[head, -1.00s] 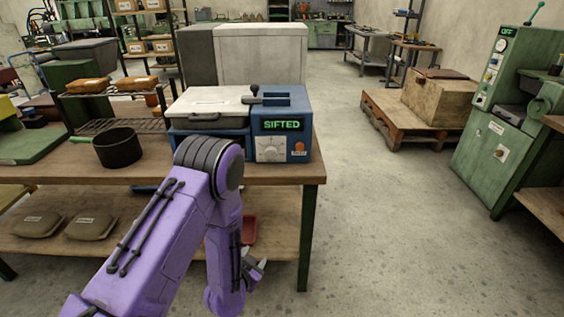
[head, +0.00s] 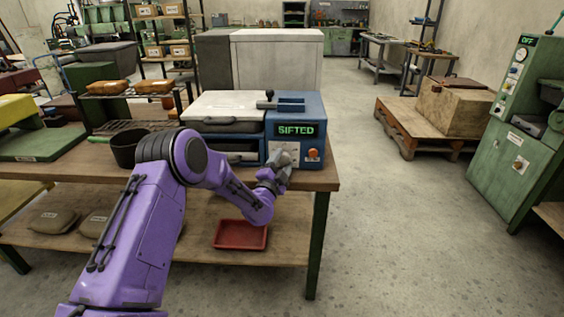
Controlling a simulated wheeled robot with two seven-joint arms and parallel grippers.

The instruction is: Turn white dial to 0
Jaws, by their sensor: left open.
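The blue machine (head: 312,106) stands on the wooden table, with a lit green SIFTED display (head: 296,130). Its pale dial panel (head: 290,147) is on the front below the display, left of an orange button (head: 313,154). My left gripper (head: 283,162) is raised right in front of this dial and covers its lower part. The gripper is open, with nothing seen in it. I cannot tell whether its fingers touch the dial, and the dial's setting is hidden or too small to read. My right gripper is not in view.
A dark pot (head: 124,150) stands on the table to the left, partly behind my arm. A red tray (head: 240,235) lies on the lower shelf. The floor between is clear.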

